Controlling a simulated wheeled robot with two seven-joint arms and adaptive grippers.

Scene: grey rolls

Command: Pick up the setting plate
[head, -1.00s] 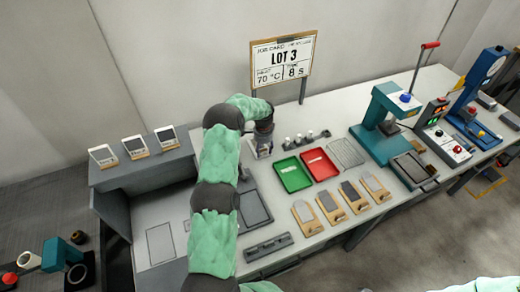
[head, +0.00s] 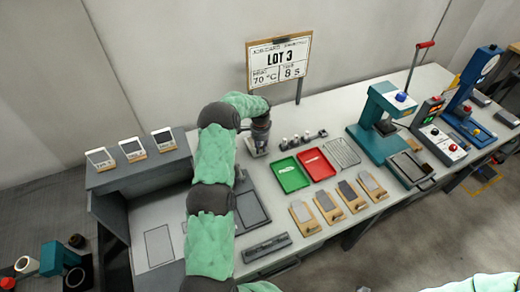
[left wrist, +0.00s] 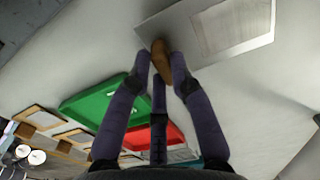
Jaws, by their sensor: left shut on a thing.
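My left gripper (left wrist: 160,68) is shut on the brown grip (left wrist: 159,55) of a flat grey metal plate, which looks like the setting plate (left wrist: 185,28). I cannot tell whether the plate touches the bench. My right gripper is out of view.
The green tray (head: 291,175) and red tray (head: 317,165) lie close to the left gripper, with a wire rack (head: 343,153) beside them. Small jars (head: 296,141) stand behind the trays. Wooden boards with grey pieces (head: 304,217) line the front. A teal press (head: 378,120) stands right.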

